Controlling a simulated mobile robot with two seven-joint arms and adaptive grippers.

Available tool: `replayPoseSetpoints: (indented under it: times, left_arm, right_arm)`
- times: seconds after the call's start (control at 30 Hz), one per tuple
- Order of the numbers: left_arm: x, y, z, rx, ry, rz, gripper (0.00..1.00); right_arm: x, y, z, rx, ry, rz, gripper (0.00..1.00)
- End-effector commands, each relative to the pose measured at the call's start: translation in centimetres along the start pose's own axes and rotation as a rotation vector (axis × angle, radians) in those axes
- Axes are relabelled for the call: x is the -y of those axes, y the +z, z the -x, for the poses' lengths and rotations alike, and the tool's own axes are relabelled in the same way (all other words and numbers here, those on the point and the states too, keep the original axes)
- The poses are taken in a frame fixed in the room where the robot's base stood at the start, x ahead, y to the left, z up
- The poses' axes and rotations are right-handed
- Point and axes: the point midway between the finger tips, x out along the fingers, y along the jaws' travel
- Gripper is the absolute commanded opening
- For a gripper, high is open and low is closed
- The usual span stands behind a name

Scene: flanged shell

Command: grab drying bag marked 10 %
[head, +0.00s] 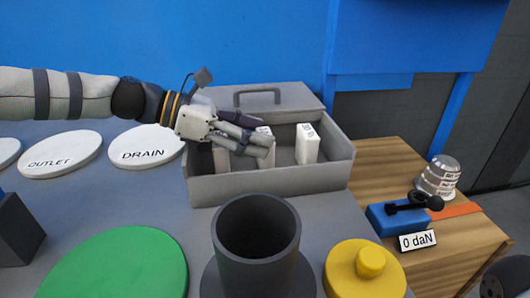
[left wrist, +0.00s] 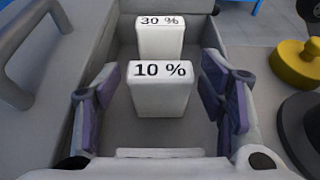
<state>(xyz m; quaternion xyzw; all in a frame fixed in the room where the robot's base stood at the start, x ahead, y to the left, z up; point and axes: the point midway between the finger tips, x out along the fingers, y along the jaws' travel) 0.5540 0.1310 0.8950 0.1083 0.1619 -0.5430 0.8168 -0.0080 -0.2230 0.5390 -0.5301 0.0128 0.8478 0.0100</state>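The white drying bag marked 10 % (left wrist: 160,94) stands upright in the grey box, between the two fingers of my left gripper (left wrist: 160,100) in the left wrist view. The fingers are spread, with a gap on each side of the bag. In the head view my left gripper (head: 258,145) reaches into the box from the left and partly covers this bag (head: 264,130). A bag marked 30 % (left wrist: 160,38) stands beyond it, at the right inside the box in the head view (head: 306,145). Another white block (head: 221,157) stands at the box's left. My right gripper is not in view.
The grey box (head: 270,186) has a handled lid (head: 285,98) behind it. A dark hollow cylinder (head: 258,215) and a yellow knobbed disc (head: 364,275) stand in front. A green disc (head: 120,265) and white OUTLET and DRAIN discs (head: 147,146) lie left.

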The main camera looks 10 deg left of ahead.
Motion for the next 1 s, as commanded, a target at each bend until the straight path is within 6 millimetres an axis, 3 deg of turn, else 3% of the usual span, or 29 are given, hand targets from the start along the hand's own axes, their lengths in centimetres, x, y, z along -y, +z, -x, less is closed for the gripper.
replayPoseSetpoints:
  times: [0.03, 0.13, 0.17, 0.47, 0.67, 0.9, 1.0]
  left_arm:
    - [0.0, 0.0, 0.0, 0.0, 0.0, 0.0, 0.49]
    - [0.0, 0.0, 0.0, 0.0, 0.0, 0.0, 0.26]
    - [0.0, 0.0, 0.0, 0.0, 0.0, 0.0, 0.24]
    - [0.0, 0.3, 0.1, 0.0, 0.0, -0.001, 0.24]
    - [0.0, 3.6, 1.5, 0.002, 0.002, -0.009, 0.24]
    - [5.7, 9.6, 5.9, 0.008, 0.004, -0.017, 0.24]
    - [8.8, 10.3, 7.2, 0.009, 0.004, -0.016, 0.24]
  right_arm:
    - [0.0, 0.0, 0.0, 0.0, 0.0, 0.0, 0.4]
    - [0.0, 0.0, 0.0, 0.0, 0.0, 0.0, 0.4]
    - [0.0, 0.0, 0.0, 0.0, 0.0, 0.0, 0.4]
    - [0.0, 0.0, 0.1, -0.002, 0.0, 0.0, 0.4]
    - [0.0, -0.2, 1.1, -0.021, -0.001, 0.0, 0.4]
    - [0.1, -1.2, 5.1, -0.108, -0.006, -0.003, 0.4]
    - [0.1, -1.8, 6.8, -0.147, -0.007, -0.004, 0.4]
